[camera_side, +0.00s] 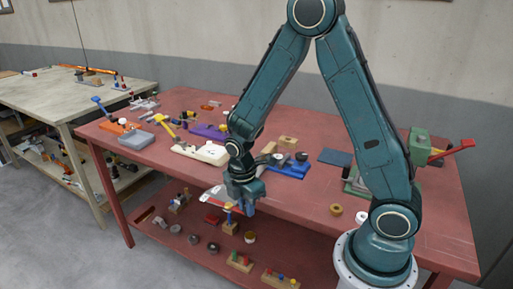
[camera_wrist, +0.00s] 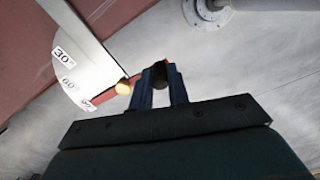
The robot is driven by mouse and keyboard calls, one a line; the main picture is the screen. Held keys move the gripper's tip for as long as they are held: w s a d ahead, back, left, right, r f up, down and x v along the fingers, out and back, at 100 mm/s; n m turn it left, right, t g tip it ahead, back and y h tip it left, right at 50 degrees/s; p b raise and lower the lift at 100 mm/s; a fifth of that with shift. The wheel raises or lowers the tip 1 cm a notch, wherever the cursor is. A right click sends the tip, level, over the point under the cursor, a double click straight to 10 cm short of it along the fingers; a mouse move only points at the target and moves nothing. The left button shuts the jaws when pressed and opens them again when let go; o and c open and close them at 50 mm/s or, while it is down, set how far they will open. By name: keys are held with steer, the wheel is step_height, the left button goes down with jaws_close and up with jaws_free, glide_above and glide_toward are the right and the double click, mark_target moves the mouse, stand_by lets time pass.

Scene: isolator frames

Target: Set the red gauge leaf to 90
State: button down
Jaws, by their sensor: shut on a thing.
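The white gauge plate (camera_wrist: 62,72) shows at the left in the wrist view, with marks 30°, 60° and 90 along its rounded edge. A long pale bar (camera_wrist: 85,30) runs from the top to a brass-coloured knob (camera_wrist: 124,87). The red gauge leaf (camera_wrist: 106,96) lies across the plate's lower edge, close to the 90 mark, which it seems to partly cover. My gripper (camera_wrist: 160,78) is shut on the leaf's end, around a dark part. In the side view my gripper (camera_side: 243,203) is at the table's front edge, beside the gauge (camera_side: 216,194).
The red table (camera_side: 150,165) holds a white device (camera_side: 202,152), a blue-based device (camera_side: 288,168) and a green vise-like device (camera_side: 418,148). A lower shelf (camera_side: 300,255) carries small parts. Open floor lies in front.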

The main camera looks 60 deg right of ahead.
steer(key=c, duration=1.3)
jaws_free()
steer(key=shift+c, duration=0.2)
steer(key=shift+r, duration=0.15)
step_height(320, 180, up, 14)
steer(key=a, duration=0.1)
steer(key=shift+a+f, duration=0.15)
steer(key=shift+f, duration=0.1)
steer(key=s+a+r+m+t, duration=0.1)
steer(key=s+r+m+t, duration=0.1)
steer(key=s+r+m, duration=0.3)
steer(key=s+r+m+t+y, duration=0.1)
steer(key=s+r+m+t, duration=0.2)
steer(key=s+m, duration=0.6)
steer(key=shift+s+a+r+m+t, duration=0.35)
steer(key=shift+s+r, duration=0.55)
steer(key=shift+r, duration=0.3)
